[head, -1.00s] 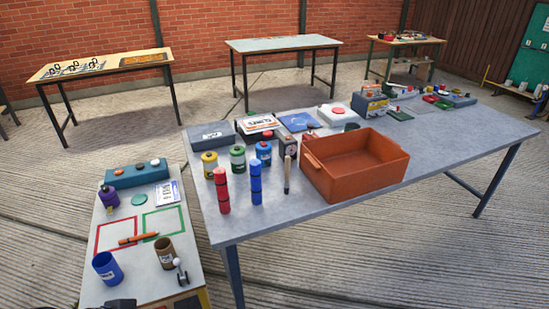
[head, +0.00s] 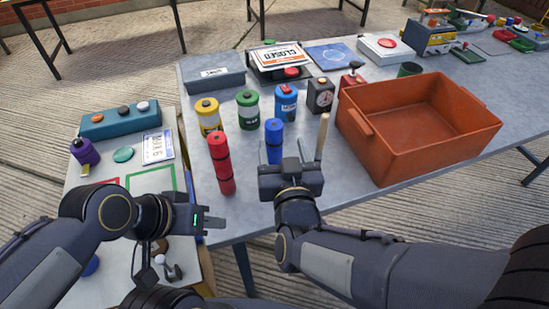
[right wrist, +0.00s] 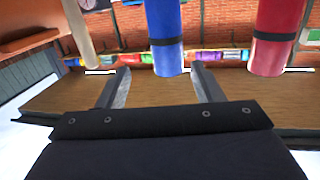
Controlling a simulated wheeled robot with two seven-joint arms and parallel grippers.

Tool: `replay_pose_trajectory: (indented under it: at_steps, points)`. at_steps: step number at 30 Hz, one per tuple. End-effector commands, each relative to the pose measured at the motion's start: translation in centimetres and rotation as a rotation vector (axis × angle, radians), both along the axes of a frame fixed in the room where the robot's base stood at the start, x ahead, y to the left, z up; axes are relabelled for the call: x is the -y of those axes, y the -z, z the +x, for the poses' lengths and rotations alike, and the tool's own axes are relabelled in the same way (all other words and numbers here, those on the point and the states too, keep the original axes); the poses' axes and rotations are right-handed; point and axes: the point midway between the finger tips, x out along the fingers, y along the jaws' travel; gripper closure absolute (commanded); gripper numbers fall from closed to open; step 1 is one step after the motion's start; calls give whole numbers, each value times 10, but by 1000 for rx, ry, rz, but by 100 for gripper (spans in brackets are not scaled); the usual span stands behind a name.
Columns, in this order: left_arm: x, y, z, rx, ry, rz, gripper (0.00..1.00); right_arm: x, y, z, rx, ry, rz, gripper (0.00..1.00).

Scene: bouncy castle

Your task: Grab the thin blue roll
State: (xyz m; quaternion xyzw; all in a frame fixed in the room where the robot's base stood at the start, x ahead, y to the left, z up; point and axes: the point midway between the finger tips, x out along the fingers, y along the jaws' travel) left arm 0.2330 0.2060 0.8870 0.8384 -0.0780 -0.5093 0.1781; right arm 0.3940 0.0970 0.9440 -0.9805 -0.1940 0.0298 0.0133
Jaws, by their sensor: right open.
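The thin blue roll (head: 274,141) stands upright on the grey table, behind a thin red roll (head: 220,163) and to its right. My right gripper (head: 286,168) is open and empty just in front of the blue roll, partly covering its lower end. In the right wrist view the blue roll (right wrist: 165,35) lines up with the gap between the open fingers, near their tips; whether it is inside the gap is unclear. The red roll (right wrist: 278,35) is outside the fingers there. My left gripper (head: 208,218) hangs near the table's left front edge, away from the rolls; its jaw opening is unclear.
A wooden stick-like tool (head: 322,136) stands close to the right gripper. An orange bin (head: 375,145) is to the right. Yellow (head: 208,116), green (head: 247,109) and blue (head: 285,103) canisters stand behind the rolls. A low side table (head: 78,165) is at left.

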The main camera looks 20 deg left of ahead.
Motion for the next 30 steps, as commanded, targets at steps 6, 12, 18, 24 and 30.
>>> replay_pose_trajectory:
  at_steps: [6,12,18,24,30]
  points:
    - [0,0,0,0,0,0,64,-13,-6,7,69,9,-16,39]
    - [0,0,0,0,0,0,64,-21,-5,29,67,9,-16,39]
    - [0,-2,0,0,0,0,64,-34,-5,56,67,7,-16,39]
    - [0,-2,0,0,0,0,64,-38,-5,67,65,6,-15,39]
    - [0,-2,0,0,0,0,64,-38,-5,66,65,6,-15,45]
